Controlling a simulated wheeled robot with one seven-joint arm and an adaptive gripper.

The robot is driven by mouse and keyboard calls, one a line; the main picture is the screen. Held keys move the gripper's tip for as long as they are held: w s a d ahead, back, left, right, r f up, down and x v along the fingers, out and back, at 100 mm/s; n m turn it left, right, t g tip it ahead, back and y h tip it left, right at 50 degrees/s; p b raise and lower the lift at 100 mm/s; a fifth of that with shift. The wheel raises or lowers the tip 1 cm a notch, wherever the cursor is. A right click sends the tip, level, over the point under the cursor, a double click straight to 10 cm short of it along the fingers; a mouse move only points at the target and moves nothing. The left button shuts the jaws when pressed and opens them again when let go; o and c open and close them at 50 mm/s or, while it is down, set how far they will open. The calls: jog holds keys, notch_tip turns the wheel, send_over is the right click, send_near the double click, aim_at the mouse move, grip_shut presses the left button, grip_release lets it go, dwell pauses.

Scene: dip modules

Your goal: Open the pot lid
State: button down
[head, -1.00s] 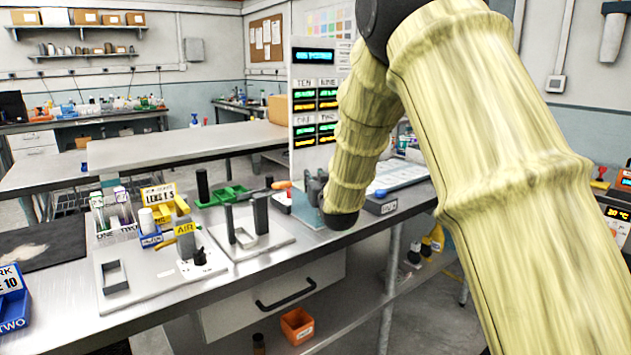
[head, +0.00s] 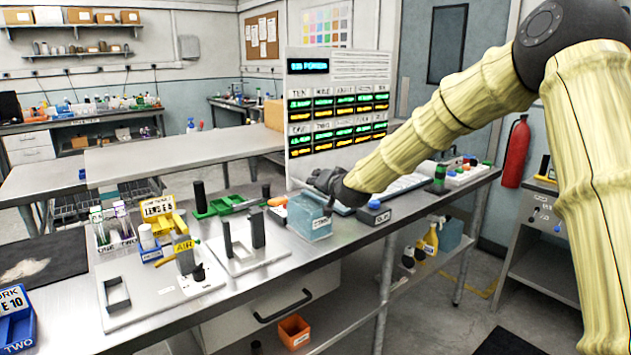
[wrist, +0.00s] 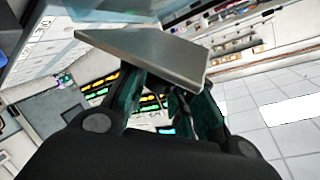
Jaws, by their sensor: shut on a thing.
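A light-blue translucent box (head: 309,217) that looks like the pot stands on the steel bench in the head view, just left of my gripper. My gripper (head: 328,186) is close above and to the right of it. In the wrist view my gripper (wrist: 168,90) is shut on a flat grey plate, which looks like the lid (wrist: 145,52). The plate is tilted in that view and covers the fingertips. Part of a blue translucent surface (wrist: 105,10) shows beyond it. I cannot tell in the head view whether the plate is clear of the box.
A white plate with dark posts (head: 245,252) stands left of the box. A tall display panel (head: 338,105) rises behind. The bench's front edge is near.

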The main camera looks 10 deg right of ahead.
jog(key=shift+w+d+r+m+g+y+p, duration=0.1)
jog(key=shift+w+d+m+g+y+p, duration=0.15)
jog(key=shift+d+m, duration=0.3)
jog(key=shift+w+d+r+m+g+y+p, duration=0.1)
jog(key=shift+d+m+g+y, duration=0.15)
jog(key=shift+d+m, duration=0.25)
jog(key=shift+w+d+f+m+g+y+b, duration=0.25)
jog(key=shift+d+m+y, duration=0.35)
jog(key=shift+m, duration=0.3)
jog(key=shift+w+d+f+m+g+y+b, duration=0.15)
jog(key=shift+w+d+f+m+g+y, duration=0.2)
jog(key=shift+d+m+y, duration=0.45)
jog(key=shift+w+d+f+m+g+y+b, duration=0.25)
jog(key=shift+d+m, duration=0.2)
jog(key=shift+m, duration=0.6)
jog(key=shift+f, duration=0.1)
jog(key=c, duration=1.2)
grip_release()
jog(key=shift+r, duration=0.2)
